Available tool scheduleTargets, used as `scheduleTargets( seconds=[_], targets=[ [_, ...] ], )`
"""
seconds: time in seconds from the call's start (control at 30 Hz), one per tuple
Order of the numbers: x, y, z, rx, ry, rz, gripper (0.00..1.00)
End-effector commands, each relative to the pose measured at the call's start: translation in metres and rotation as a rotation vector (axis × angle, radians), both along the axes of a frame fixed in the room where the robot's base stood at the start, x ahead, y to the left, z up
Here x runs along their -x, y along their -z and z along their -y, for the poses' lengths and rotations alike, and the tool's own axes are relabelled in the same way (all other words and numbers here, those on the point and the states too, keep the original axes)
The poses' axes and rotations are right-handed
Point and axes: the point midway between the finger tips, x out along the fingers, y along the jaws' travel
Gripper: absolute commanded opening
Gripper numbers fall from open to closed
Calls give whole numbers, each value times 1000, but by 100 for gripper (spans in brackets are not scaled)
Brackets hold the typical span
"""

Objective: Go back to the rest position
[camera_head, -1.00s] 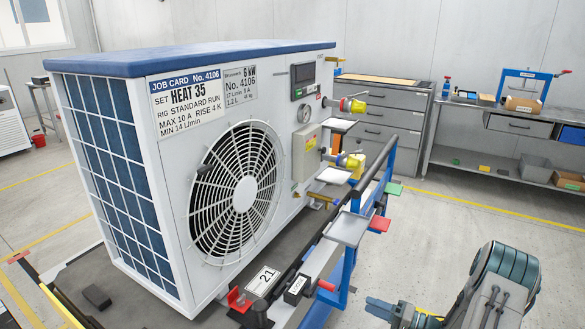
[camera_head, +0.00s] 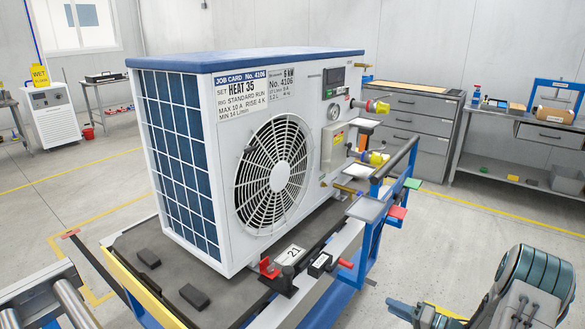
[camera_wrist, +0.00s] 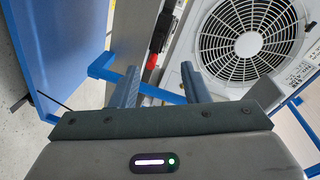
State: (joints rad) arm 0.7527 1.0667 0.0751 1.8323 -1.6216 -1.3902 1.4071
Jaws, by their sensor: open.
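My gripper (camera_head: 402,311) shows at the bottom right of the head view, low over the floor and to the right of the blue rig frame. In the wrist view its two fingers (camera_wrist: 160,88) stand apart with nothing between them. The pump unit (camera_head: 228,165), a white box with a blue top and a round fan grille (camera_head: 272,169), stands on a dark trolley bed left of my gripper. The grille also shows at the upper right of the wrist view (camera_wrist: 247,45). A job card (camera_head: 240,93) is on the unit's front.
A blue frame (camera_head: 366,250) with a dark rail runs beside the unit, close to my arm. Grey drawers (camera_head: 418,115) and a workbench (camera_head: 520,128) stand behind. The floor between is clear.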

Motion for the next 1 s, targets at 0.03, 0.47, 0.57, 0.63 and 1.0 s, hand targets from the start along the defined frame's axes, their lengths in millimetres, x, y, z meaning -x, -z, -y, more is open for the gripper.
scheduleTargets(
  seconds=[0.03,0.47,0.57,0.63,1.0],
  targets=[
    [-6,-8,1,38,15,7,41],
    [-62,-94,3,524,202,52,41],
    [-69,-128,4,682,263,47,41],
    [-70,-152,5,783,304,36,41],
    [-13,-268,-10,1176,426,-139,41]
  ],
)
